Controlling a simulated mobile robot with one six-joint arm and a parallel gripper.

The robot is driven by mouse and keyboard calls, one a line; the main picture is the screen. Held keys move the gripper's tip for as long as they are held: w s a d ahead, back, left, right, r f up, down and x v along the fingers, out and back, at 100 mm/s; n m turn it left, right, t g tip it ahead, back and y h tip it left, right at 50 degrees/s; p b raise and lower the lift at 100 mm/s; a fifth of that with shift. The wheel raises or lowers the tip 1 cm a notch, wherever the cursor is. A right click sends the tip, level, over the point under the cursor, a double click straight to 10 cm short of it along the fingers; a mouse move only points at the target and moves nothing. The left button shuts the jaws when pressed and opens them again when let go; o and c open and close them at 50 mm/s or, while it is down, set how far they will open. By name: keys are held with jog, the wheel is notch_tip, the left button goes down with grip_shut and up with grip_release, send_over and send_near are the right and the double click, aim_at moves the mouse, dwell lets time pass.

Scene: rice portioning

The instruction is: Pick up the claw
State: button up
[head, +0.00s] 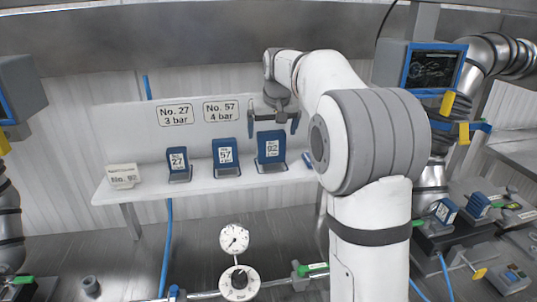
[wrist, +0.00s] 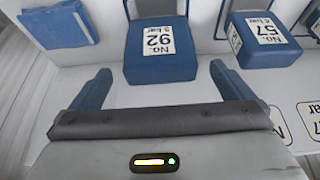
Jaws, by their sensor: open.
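No object is plainly marked as a claw, and I cannot tell which thing bears that name. A blue block labelled No. 92 (head: 270,146) stands on the white shelf; it also shows in the wrist view (wrist: 157,62). My gripper (head: 273,124) is open and empty, with its blue fingers spread just above this block in the head view. In the wrist view my gripper (wrist: 160,70) has one fingertip towards each side of the block, apart from it. Blue blocks No. 57 (head: 226,153) and No. 27 (head: 177,160) stand to the left.
The white shelf (head: 145,192) has a back panel with pressure labels. A loose No. 92 plate (head: 123,176) lies at its left end. A flat blue piece (wrist: 58,24) lies beside block No. 92. A gauge (head: 234,238) stands below; a screen (head: 434,68) is at upper right.

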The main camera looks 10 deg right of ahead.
aim_at(272, 133)
jog(key=x, duration=0.3)
jog(key=shift+f+p, duration=0.25)
jog(key=shift+p, duration=0.05)
jog(key=shift+w+r, duration=0.1)
jog(key=shift+r, duration=0.05)
jog(key=c, duration=1.9)
